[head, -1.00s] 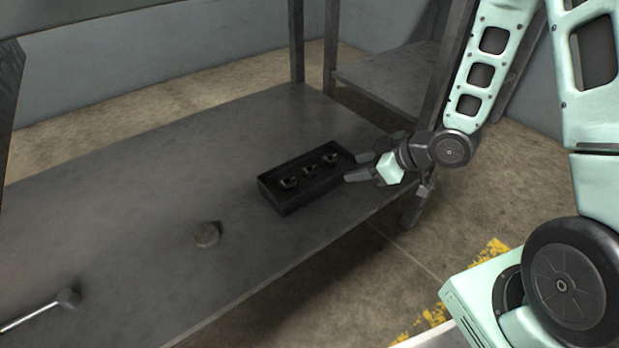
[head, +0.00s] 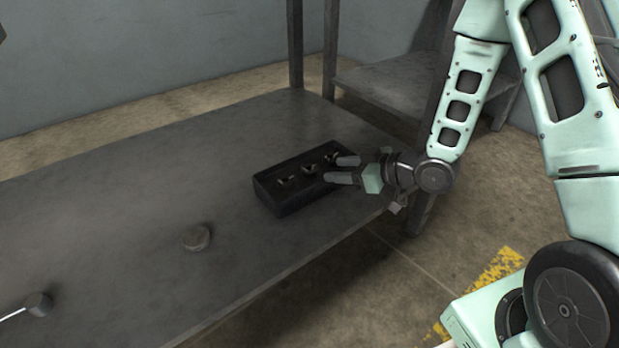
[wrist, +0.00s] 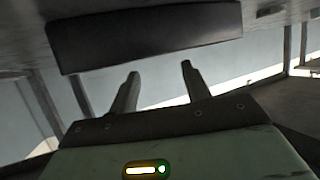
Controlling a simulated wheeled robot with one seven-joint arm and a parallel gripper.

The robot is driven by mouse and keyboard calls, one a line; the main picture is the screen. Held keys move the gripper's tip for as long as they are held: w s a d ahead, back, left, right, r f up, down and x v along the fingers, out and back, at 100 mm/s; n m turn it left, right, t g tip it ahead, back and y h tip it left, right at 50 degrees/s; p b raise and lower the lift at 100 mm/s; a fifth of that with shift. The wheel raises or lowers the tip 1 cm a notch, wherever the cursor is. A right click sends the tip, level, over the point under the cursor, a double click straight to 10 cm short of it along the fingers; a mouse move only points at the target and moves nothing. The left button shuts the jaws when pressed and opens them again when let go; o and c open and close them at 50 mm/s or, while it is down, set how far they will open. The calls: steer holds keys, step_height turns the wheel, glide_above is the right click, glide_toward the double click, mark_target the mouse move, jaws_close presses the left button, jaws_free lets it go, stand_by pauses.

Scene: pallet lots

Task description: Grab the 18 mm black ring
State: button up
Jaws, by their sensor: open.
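A black open tray (head: 284,206) stands on the grey table near its right end. Several small dark rings sit in a row in it: one at the left (head: 285,181), one in the middle (head: 310,170) and one at the far right (head: 332,158). I cannot tell which is the 18 mm ring. My gripper (head: 337,170) is open and empty, its two fingers pointing left over the tray's right end, partly covering it. In the wrist view my fingers (wrist: 159,72) stand apart below the tray's dark side (wrist: 145,38); no ring shows there.
A dark round piece (head: 197,237) lies on the table (head: 130,190) left of the tray. A rod with a dark head (head: 38,304) lies at the lower left. A table post (head: 330,50) and a lower shelf (head: 385,85) stand behind. The table's middle is mostly clear.

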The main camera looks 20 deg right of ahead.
mark_target(306, 168)
steer(key=b+x, duration=0.3)
steer(key=x, duration=0.5)
steer(key=shift+d+r, duration=0.1)
steer(key=c, duration=0.8)
